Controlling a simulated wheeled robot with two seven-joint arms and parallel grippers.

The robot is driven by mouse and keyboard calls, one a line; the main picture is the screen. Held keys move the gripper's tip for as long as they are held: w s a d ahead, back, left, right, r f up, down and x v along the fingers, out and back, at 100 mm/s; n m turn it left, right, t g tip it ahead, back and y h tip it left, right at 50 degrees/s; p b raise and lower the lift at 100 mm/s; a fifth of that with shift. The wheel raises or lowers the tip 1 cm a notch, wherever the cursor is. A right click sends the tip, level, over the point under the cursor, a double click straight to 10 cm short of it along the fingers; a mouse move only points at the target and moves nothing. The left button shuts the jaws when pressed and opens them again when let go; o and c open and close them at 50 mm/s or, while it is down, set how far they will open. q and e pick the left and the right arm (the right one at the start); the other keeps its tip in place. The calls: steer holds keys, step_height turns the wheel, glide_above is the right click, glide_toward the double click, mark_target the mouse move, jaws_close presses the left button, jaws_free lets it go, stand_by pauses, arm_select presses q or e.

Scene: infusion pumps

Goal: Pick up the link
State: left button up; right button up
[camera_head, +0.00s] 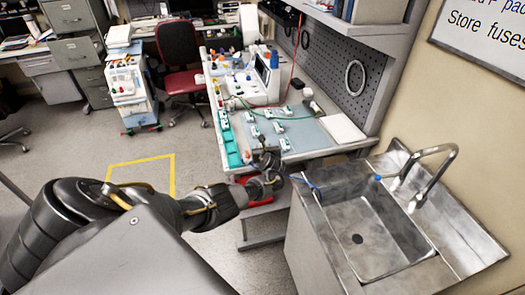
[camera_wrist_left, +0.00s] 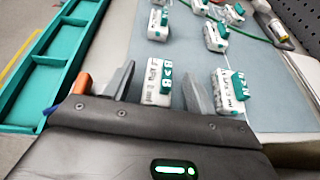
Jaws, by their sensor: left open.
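Several small white blocks with teal parts lie on the grey-blue mat of the workbench; the frames do not tell which one the task calls the link. One white block (camera_wrist_left: 157,84) with dark lettering shows between the finger tips of my left gripper (camera_wrist_left: 158,88) in the left wrist view. A second lettered block (camera_wrist_left: 229,91) lies just right of the right finger. My left gripper (camera_head: 268,160) is open and reaches over the front edge of the bench in the head view. Whether the fingers touch the block cannot be told. My right gripper is not in view.
A teal compartment tray (camera_wrist_left: 45,72) lies along the bench's left edge. More white blocks (camera_wrist_left: 215,37) and a green cable (camera_head: 290,118) lie farther back. A white machine (camera_head: 262,78) stands behind. A metal sink (camera_head: 370,225) is at the right.

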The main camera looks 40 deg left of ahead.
arm_select(q)
steer(key=shift+c, duration=1)
steer(key=c, duration=0.9)
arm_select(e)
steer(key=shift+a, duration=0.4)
arm_select(q)
steer(key=shift+r, duration=0.1)
steer(key=shift+r, duration=0.2)
steer(key=r, duration=0.1)
steer(key=r+p, duration=0.1)
steer(key=r, duration=0.1)
steer(key=shift+s+r, duration=0.25)
steer(key=shift+s, duration=0.05)
steer(key=s+r, duration=0.3)
steer(key=s, duration=0.1)
steer(key=s+a+r+p, duration=0.1)
steer(key=s+r, duration=0.2)
steer(key=s, duration=0.2)
steer(key=s+r+p, duration=0.1)
steer(key=s+r, duration=0.2)
steer(key=s, duration=0.1)
steer(key=shift+s+a, duration=0.2)
steer(key=shift+a, duration=0.15)
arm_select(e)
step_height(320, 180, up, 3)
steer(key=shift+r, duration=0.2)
